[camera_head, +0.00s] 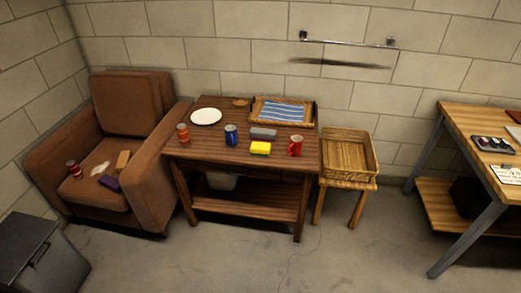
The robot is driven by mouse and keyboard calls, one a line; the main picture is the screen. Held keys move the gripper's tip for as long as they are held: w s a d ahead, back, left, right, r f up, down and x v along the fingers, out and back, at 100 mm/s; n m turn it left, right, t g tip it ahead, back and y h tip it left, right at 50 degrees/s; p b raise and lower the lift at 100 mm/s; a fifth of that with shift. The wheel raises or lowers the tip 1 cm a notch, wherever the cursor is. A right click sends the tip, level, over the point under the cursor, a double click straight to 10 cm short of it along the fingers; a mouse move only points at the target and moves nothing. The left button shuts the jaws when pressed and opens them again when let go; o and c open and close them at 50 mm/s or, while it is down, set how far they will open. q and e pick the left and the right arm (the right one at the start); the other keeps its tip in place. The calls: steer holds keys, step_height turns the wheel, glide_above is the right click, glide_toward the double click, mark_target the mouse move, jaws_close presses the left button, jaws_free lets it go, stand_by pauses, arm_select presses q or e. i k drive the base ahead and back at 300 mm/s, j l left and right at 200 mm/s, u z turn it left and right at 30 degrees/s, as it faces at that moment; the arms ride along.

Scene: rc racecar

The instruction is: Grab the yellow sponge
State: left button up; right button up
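The yellow sponge (260,148) lies near the front edge of the dark wooden table (243,168), right of its middle. A grey block-like item (263,133) lies just behind it. A red mug (296,145) stands to its right and a blue can (231,135) to its left. Neither of my grippers shows in the head view.
On the table are a red can (183,134), a white plate (206,116) and a wicker tray (313,113) with a striped cloth. A brown armchair (125,148) stands left, a basket (347,150) on a stool right. The floor (255,262) in front is clear.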

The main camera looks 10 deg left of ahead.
mark_target(256, 149)
steer(key=i+l+u, duration=0.2)
steer(key=i+u, duration=0.15)
steer(key=i+l+u, duration=0.4)
steer(key=i+j, duration=0.05)
